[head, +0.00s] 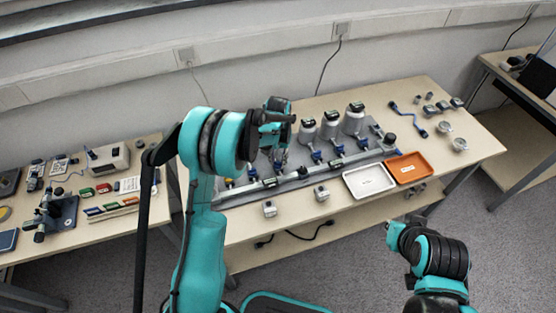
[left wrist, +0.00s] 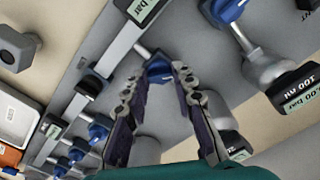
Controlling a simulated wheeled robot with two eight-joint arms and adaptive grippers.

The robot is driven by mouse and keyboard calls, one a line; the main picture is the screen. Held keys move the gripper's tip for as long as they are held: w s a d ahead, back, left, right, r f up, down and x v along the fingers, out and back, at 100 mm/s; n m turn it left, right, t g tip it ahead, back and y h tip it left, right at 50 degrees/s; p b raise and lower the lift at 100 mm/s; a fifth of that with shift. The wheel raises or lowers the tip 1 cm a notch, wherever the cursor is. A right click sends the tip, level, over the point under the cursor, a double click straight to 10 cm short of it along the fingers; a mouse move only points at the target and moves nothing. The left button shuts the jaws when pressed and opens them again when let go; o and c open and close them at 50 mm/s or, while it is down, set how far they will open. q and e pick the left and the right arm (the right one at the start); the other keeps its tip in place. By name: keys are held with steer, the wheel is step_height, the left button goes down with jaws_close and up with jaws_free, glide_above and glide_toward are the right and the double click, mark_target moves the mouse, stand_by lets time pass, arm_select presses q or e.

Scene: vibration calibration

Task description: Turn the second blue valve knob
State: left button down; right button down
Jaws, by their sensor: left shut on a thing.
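A row of blue valve knobs runs along a grey manifold rail (head: 300,178) on the table. My left gripper (head: 277,160) reaches down over the row from above, at the second knob from the left. In the left wrist view its two fingers are closed on a blue knob (left wrist: 160,70), whose top shows between the fingertips. Other blue knobs show there, one at the top right (left wrist: 226,8) and several at the lower left (left wrist: 98,130). In the head view a free knob (head: 317,157) stands right of the gripper. My right arm (head: 440,257) is low at the right, away from the table; its fingers are unclear.
Grey gauge-topped cylinders (head: 331,124) stand behind the rail, close to my left gripper. A white tray (head: 350,187) and an orange tray (head: 424,173) lie at the front right. Small grey blocks (head: 270,209) sit at the front edge. A side table (head: 90,235) with instruments is at left.

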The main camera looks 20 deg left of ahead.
mark_target(278, 162)
arm_select(q)
steer(key=n, duration=0.6)
steer(key=shift+n, duration=0.3)
stand_by(0.5)
steer(key=c, duration=1.2)
jaws_free()
step_height(278, 162, up, 12)
